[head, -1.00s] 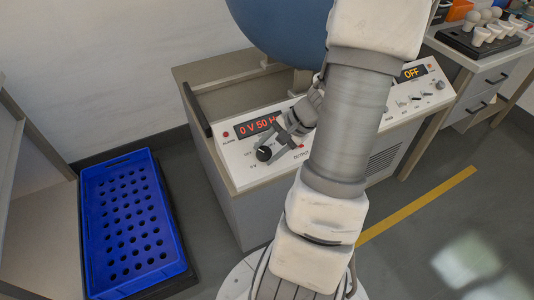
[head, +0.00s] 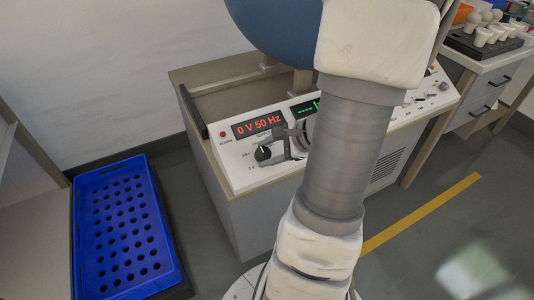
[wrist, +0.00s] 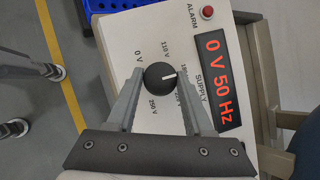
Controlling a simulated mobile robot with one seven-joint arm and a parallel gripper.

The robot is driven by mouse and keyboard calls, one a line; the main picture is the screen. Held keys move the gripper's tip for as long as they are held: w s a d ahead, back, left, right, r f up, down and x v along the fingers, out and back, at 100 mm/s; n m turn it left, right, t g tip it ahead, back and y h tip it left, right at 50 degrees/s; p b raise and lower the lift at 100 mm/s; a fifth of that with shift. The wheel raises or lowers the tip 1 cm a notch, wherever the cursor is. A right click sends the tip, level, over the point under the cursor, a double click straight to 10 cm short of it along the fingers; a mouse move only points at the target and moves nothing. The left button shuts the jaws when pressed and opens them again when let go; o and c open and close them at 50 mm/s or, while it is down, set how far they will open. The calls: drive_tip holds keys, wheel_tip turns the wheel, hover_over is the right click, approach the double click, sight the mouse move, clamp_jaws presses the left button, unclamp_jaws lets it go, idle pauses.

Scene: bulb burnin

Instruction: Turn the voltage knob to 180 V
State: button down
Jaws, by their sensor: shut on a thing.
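The black voltage knob (wrist: 158,77) sits on the white supply panel (head: 237,176), between the fingertips of my gripper (wrist: 160,78) in the wrist view. My gripper is shut on the knob, one finger on each side. The red supply display (wrist: 217,80) reads 0 V 50 Hz. In the head view, the knob (head: 263,154) shows left of my gripper (head: 272,149).
A red alarm light (wrist: 207,12) is beside the display. A green display (head: 304,110) is partly hidden by my arm. A blue perforated crate (head: 85,240) stands on the floor at left. Bulbs in a dark tray (head: 470,45) sit on the right-hand bench.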

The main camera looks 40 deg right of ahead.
idle(0.4)
drive_tip(key=shift+c, duration=1.5)
unclamp_jaws()
drive_tip(key=p+v, duration=0.6)
drive_tip(key=v, duration=1.1)
drive_tip(key=shift+r+p, duration=0.2)
drive_tip(key=shift+p, duration=0.15)
drive_tip(key=shift+s, duration=0.1)
